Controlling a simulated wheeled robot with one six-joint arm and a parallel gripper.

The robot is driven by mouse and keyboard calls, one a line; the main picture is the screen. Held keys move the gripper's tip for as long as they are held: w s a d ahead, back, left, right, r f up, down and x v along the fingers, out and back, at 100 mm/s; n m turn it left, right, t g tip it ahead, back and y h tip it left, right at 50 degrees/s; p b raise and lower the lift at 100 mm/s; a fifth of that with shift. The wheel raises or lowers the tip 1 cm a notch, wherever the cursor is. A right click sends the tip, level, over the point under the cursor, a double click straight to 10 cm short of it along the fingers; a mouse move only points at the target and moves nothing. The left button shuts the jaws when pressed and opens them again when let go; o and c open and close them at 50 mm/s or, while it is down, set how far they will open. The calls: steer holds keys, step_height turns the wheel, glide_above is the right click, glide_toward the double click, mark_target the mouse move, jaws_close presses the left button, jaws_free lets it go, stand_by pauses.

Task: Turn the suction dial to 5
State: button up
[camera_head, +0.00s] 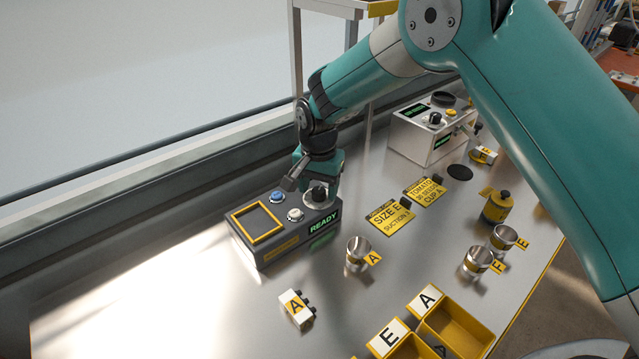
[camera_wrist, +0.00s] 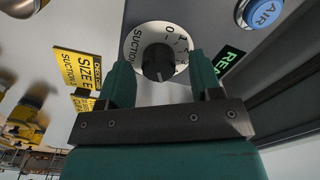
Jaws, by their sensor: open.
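The suction dial is a black knob (camera_wrist: 158,62) on a round white scale plate marked SUCTION, with a 0 and a few further marks legible in the wrist view. Its pointer setting cannot be read clearly. The dial (camera_head: 318,196) sits on the dark grey seeder box (camera_head: 262,246), near its READY display. My gripper (camera_wrist: 160,66) is open, with one green finger on each side of the knob. Whether the fingers touch it cannot be told. In the head view my gripper (camera_head: 313,180) is over the dial and partly hides it.
A blue AIR button (camera_head: 278,197) and a white button (camera_head: 295,215) are beside the dial. A yellow SIZE E suction card (camera_head: 391,218) lies to the right. A metal cup A (camera_head: 357,252) stands in front. A white box (camera_head: 420,138) stands behind.

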mark_target(319, 189)
steer(key=shift+r, duration=0.1)
step_height(319, 189, up, 17)
steer(key=b, duration=0.1)
steer(key=shift+b, duration=0.3)
steer(key=shift+r, duration=0.1)
